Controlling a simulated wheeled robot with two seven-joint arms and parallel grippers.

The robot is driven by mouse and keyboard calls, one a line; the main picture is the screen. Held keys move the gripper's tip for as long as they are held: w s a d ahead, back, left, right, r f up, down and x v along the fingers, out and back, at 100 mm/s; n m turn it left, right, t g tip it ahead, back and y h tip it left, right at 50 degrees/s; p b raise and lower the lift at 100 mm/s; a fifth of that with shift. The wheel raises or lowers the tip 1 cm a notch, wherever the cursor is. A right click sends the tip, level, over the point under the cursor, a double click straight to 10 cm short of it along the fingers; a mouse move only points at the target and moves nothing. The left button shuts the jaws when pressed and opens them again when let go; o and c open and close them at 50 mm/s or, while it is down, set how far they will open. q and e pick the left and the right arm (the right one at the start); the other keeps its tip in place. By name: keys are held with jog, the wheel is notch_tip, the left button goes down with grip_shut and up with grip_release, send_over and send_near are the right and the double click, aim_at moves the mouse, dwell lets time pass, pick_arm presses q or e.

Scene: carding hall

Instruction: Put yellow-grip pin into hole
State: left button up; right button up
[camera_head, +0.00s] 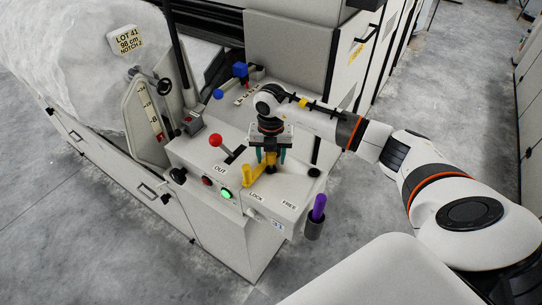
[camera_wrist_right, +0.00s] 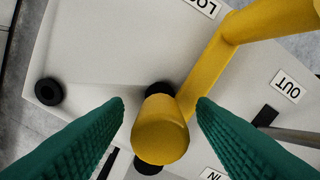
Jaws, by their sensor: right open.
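My right gripper (camera_head: 270,155) is open, pointing down over the console top. Its green fingers (camera_wrist_right: 162,105) stand on either side of a rounded yellow grip (camera_wrist_right: 160,125) in the wrist view, with gaps showing. A yellow cranked bar (camera_wrist_right: 208,65) runs from beside that grip to a thicker yellow handle (camera_wrist_right: 275,17); I cannot tell whether they are joined. In the head view the yellow handle (camera_head: 247,176) stands left of the gripper, near the LOCK label. Dark round parts show around the grip's base; I cannot make out the hole. My left gripper is out of view.
A purple grip (camera_head: 319,203) stands in a dark holder (camera_head: 314,229) on the console's right side. A red-knobbed lever (camera_head: 215,141), a lit green button (camera_head: 226,193) and a red button (camera_head: 207,181) are to the left. A blue knob (camera_head: 240,70) stands behind.

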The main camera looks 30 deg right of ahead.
notch_tip(320, 180, up, 12)
jog(key=b, duration=0.1)
jog(key=shift+f+b, duration=0.25)
jog(key=shift+b, duration=0.1)
